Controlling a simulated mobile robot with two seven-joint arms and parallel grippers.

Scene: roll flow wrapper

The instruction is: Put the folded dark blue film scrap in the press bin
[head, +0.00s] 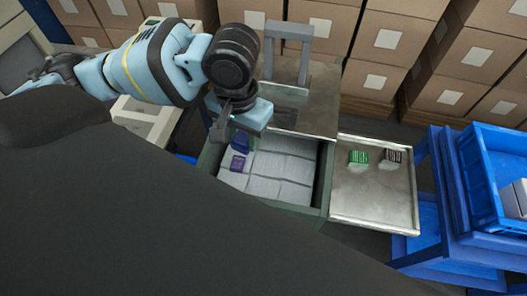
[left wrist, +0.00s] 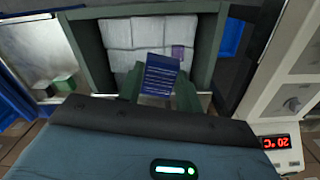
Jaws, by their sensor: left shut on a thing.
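The folded dark blue film scrap (head: 240,141) is held between the fingers of my left gripper (head: 236,131), above the press bin (head: 325,180). In the left wrist view the scrap (left wrist: 161,75) shows pale printed lines and stands out between the two fingers. The press bin has dark green walls, also seen in the left wrist view (left wrist: 87,45), and a layer of white blocks inside. A small purple piece (head: 237,163) lies on these white blocks, close to the held scrap; the left wrist view shows it too (left wrist: 178,52). My right gripper is not in view.
A metal side tray (head: 372,196) right of the bin carries a green piece (head: 358,157) and a black striped piece (head: 392,156). A blue crate (head: 480,170) stands further right. A grey metal frame (head: 288,50) rises behind the bin. Cardboard boxes (head: 385,45) line the back.

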